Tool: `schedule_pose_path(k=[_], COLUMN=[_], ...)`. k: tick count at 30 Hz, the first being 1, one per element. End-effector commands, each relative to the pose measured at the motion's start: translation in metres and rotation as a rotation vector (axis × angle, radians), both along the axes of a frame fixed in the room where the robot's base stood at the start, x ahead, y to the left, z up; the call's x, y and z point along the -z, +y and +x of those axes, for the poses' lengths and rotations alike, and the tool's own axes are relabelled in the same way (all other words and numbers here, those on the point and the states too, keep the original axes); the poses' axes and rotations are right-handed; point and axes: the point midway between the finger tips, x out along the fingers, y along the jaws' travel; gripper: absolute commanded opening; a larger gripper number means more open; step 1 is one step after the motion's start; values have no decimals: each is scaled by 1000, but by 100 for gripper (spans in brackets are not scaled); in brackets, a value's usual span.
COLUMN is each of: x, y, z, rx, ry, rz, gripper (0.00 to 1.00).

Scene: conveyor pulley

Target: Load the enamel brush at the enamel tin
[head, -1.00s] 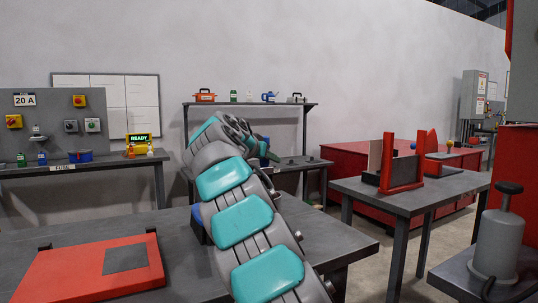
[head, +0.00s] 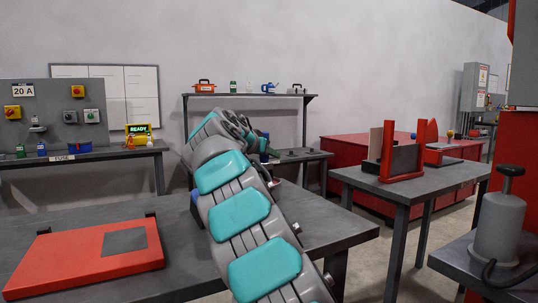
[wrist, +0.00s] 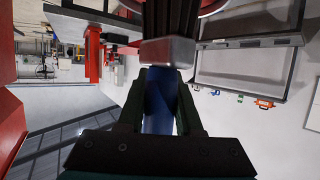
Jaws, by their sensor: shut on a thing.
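My gripper (wrist: 160,104) is shut on the enamel brush, whose blue handle (wrist: 159,108) lies between the two dark fingers in the wrist view. Its silver ferrule (wrist: 167,52) and dark bristles (wrist: 170,18) extend beyond the fingertips, toward the top of the picture. In the head view my arm reaches away over the near bench, and I cannot clearly make out the brush there. I cannot identify the enamel tin for certain. A small blue and dark thing (head: 195,202) on the near bench is mostly hidden behind my arm.
A red board (head: 85,258) with a grey patch lies on the near bench (head: 335,235). A back shelf (head: 250,95) holds an orange pot (head: 204,87) and a blue kettle (head: 268,87). A side table (head: 415,190) bears a red stand. A grey pump (head: 500,228) stands at right.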

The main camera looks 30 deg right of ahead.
Motion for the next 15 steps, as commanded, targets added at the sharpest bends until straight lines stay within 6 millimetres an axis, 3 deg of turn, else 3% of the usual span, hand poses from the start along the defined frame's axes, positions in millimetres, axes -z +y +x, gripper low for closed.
schedule_pose_path(k=[15], x=[5], y=[0], z=[0], rx=[0], ry=[0], rz=[0], gripper=[0])
